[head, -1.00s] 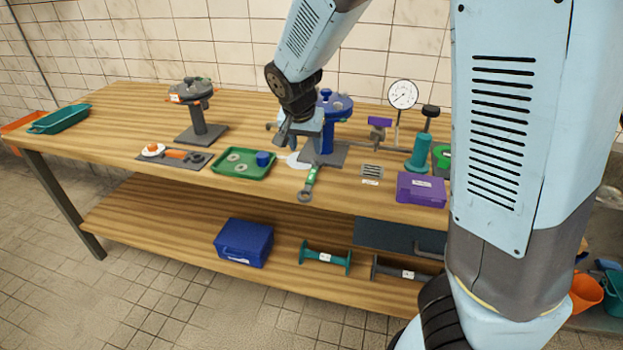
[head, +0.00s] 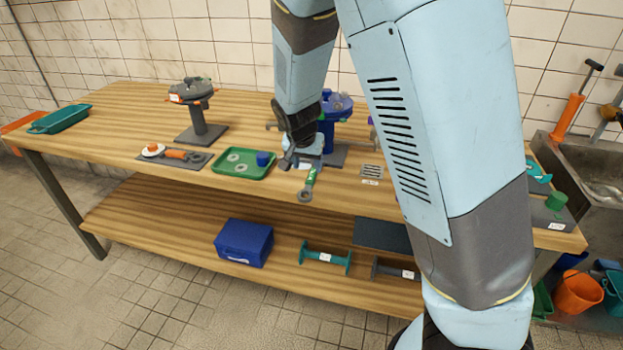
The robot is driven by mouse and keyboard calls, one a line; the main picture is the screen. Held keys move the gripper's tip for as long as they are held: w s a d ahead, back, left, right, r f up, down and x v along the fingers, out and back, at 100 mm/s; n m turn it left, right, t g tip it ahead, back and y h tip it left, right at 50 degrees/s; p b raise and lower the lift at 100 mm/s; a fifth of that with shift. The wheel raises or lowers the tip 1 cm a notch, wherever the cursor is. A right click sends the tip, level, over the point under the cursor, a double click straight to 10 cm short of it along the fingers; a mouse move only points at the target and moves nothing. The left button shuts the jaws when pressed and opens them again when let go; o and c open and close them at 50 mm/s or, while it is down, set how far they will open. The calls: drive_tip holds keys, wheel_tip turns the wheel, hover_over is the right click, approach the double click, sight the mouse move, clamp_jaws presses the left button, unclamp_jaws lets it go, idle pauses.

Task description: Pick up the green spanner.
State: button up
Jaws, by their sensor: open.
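The green spanner (head: 309,180) lies near the front edge of the wooden workbench, its grey ring end (head: 305,195) towards the edge. A small white label shows near its upper end. My gripper (head: 296,164) is open, just above and left of the spanner's upper end. The fingers look close to it, but I cannot tell whether they touch it. My gripper and wrist hide part of the bench around the blue stand.
A green tray (head: 243,174) with grey rings and a blue piece lies just left. A blue stand (head: 334,128) rises behind my gripper. A grey stand (head: 199,115) is further left. A vent plate (head: 371,172) lies right. My arm hides the bench's right part.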

sight(311, 175)
drive_tip(key=shift+d+x, duration=0.1)
drive_tip(key=shift+x, duration=1.25)
drive_tip(key=shift+d+x, duration=0.15)
drive_tip(key=shift+x, duration=1.15)
drive_tip(key=shift+c, duration=0.4)
clamp_jaws()
